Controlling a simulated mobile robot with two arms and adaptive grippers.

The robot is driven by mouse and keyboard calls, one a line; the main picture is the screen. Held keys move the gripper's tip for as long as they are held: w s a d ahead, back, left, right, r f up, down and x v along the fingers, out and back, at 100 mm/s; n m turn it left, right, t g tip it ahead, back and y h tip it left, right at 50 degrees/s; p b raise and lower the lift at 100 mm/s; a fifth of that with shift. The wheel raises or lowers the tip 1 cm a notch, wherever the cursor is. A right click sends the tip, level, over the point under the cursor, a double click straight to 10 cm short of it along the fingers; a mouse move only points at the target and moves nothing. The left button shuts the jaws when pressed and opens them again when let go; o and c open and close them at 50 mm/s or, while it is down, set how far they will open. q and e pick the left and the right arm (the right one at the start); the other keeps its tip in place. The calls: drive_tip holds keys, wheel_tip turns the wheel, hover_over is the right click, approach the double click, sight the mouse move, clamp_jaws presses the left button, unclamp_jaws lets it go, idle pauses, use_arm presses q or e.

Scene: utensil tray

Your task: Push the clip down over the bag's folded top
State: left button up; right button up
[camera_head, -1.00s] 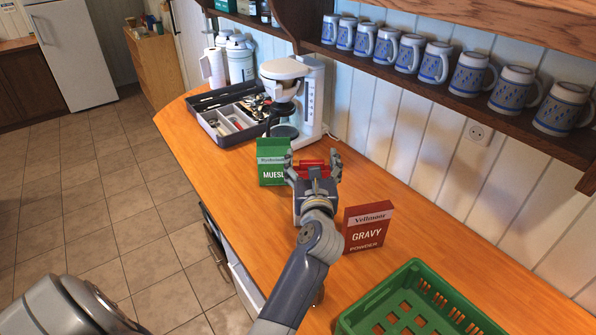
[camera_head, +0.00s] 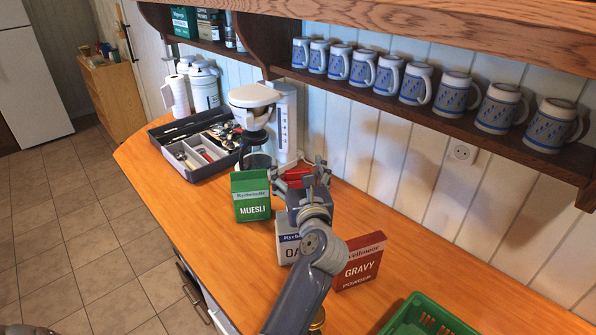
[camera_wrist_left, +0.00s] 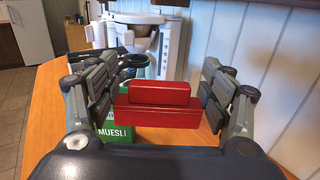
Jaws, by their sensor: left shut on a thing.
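My left gripper (camera_head: 303,178) is shut on a red clip (camera_wrist_left: 160,105). The clip lies crosswise between the fingers in the left wrist view, and a small part of the red clip shows in the head view (camera_head: 291,176). Below and in front of the gripper stands a white and blue pack (camera_head: 287,243) with a partly covered label starting "OA". My gripper and wrist hide its right side and top. I see no folded top, and cannot tell whether the clip touches the pack. My right gripper is not in view.
A green muesli pack (camera_head: 251,197) stands to the left and a red gravy box (camera_head: 359,263) to the right. A green crate (camera_head: 427,318) is at the front right. A coffee machine (camera_head: 270,115) and utensil tray (camera_head: 165,141) stand behind. Mugs line the shelf (camera_head: 430,108).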

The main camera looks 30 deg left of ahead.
sight(298, 184)
use_arm(q)
drive_tip(key=shift+f, duration=0.4)
drive_tip(key=shift+f+b, duration=0.3)
drive_tip(key=shift+b, duration=0.15)
wheel_tip(298, 184, down, 2)
drive_tip(key=shift+f+b, duration=0.25)
drive_tip(key=shift+b, duration=0.75)
drive_tip(key=shift+f+b, duration=0.85)
drive_tip(key=shift+f, duration=0.15)
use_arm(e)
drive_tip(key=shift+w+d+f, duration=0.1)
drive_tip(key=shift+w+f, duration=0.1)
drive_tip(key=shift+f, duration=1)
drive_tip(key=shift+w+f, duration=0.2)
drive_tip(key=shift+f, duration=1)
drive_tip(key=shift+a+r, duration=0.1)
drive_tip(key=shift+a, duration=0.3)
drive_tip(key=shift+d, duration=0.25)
use_arm(q)
drive_tip(key=shift+f+b, duration=0.6)
drive_tip(key=shift+f, duration=0.3)
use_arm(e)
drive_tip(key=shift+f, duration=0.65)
use_arm(q)
drive_tip(key=shift+d+r, duration=0.1)
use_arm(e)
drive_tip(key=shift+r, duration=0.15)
